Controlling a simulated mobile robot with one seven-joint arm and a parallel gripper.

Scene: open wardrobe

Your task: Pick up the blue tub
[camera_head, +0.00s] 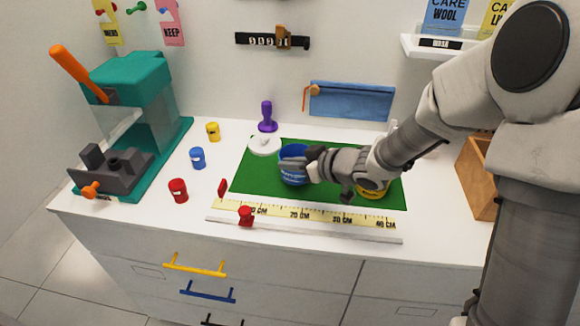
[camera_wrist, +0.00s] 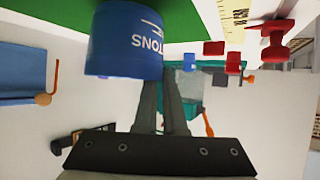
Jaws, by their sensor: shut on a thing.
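The blue tub (camera_head: 292,178) with white lettering is upright at the middle of the green mat (camera_head: 248,180). It also shows at the top of the wrist view (camera_wrist: 118,45). My gripper (camera_head: 312,157) comes in from the right and is shut on the tub's right side near the rim. In the wrist view the two fingers of my gripper (camera_wrist: 163,88) are close together and reach up to the tub, with their tips partly hidden. I cannot tell whether the tub's base touches the mat.
A yellow tub (camera_head: 371,193) sits under my arm on the mat. A yellow ruler (camera_head: 320,216) and red stamp (camera_head: 246,216) lie at the front. A purple-handled stamp (camera_head: 267,118) stands behind. A teal machine (camera_head: 130,80) is left; a wooden box (camera_head: 480,178) is right.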

